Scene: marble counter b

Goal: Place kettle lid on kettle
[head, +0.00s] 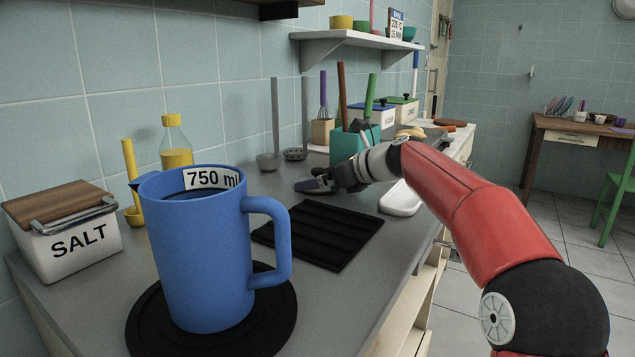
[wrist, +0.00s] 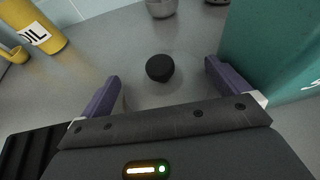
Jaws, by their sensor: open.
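The blue kettle (head: 205,255), marked 750 ml, stands upright on a round black base (head: 145,325) at the front left of the counter. Its top is open. My gripper (head: 316,184) is open and low over the counter, beyond the black ridged mat. In the wrist view a small round black knob (wrist: 160,68), which looks like the lid's, sits on the counter side between the two purple fingers. Neither finger touches it. Any lid disc around the knob is hard to make out against the grey counter. In the head view the gripper hides the knob.
A teal utensil holder (head: 346,147) stands close behind my gripper; its wall shows at right in the wrist view. The black mat (head: 318,236) lies between gripper and kettle. A salt box (head: 70,245) and oil bottle (head: 175,145) stand left. A white dish (head: 400,200) lies near the edge.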

